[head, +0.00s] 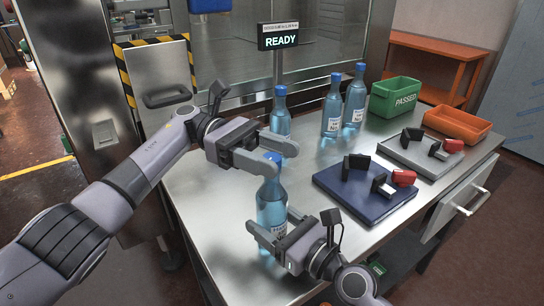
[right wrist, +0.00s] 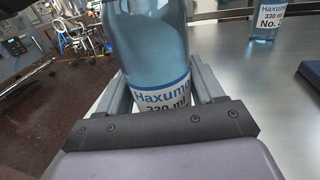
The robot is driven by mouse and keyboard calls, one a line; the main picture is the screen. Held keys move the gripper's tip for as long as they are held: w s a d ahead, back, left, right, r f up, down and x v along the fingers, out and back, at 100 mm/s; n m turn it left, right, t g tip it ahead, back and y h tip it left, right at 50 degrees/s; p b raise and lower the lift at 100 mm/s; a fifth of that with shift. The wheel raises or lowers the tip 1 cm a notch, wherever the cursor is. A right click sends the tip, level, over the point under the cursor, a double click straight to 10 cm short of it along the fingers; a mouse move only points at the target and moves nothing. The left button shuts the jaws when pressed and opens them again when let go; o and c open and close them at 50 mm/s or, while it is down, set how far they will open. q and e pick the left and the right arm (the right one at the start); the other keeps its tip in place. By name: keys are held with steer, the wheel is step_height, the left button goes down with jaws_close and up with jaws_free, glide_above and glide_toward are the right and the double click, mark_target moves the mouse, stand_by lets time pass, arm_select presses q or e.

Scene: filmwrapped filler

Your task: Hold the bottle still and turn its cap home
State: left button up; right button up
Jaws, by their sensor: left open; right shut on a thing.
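The front bottle (head: 271,197) is clear blue with a white label and stands upright near the table's front left. My right gripper (head: 272,226) is shut on its lower body. In the right wrist view the bottle (right wrist: 147,45) sits between the two fingers, its label reading "Haxumo 330 ml". The blue cap (head: 274,157) is at the bottle's top, partly hidden by my left gripper. My left gripper (head: 284,157) is open, its fingers on either side of the cap. I cannot tell whether they touch it, or how far the cap is screwed down.
Several other capped blue bottles (head: 332,108) stand behind. A blue tray (head: 335,185) and a grey tray (head: 395,153) hold black and red parts. A green "PASSED" bin (head: 397,97) and an orange bin (head: 457,124) stand at the back right. A "READY" sign (head: 279,41) stands behind.

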mark_target(272, 157)
arm_select(q)
step_height(272, 157, up, 10)
steer(key=shift+f, duration=0.25)
